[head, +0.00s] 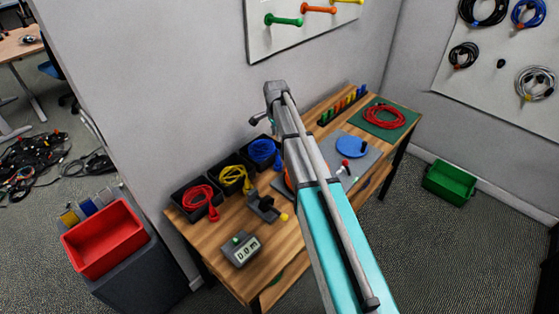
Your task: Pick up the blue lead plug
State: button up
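A blue lead (262,151) lies coiled in the rightmost of three black bins at the back of the wooden bench. My arm reaches up and away over the bench. The small dark end part that seems to be my gripper (257,119) shows above and behind the blue lead's bin, against the wall. It is too small to tell whether its fingers are open or shut. No lead is seen hanging from it.
A red lead (197,195) and a yellow lead (233,178) fill the other bins. A grey holder (264,207) and a meter (240,250) stand in front. A blue disc (352,146) and a red coil (385,116) on a green mat lie right of my arm.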

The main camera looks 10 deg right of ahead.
aim_at(278, 158)
jog(key=shift+d, duration=0.2)
notch_tip(278, 158, down, 9)
jog(key=b, duration=0.8)
jog(key=shift+r+b, duration=0.2)
jog(key=shift+b, duration=0.15)
jog(key=shift+f, duration=0.1)
dwell(0.3)
jog(key=shift+d+f+b, duration=0.1)
jog(key=shift+f+b, duration=2.4)
jog(key=shift+b, duration=0.1)
jog(key=shift+c, duration=0.3)
grip_shut()
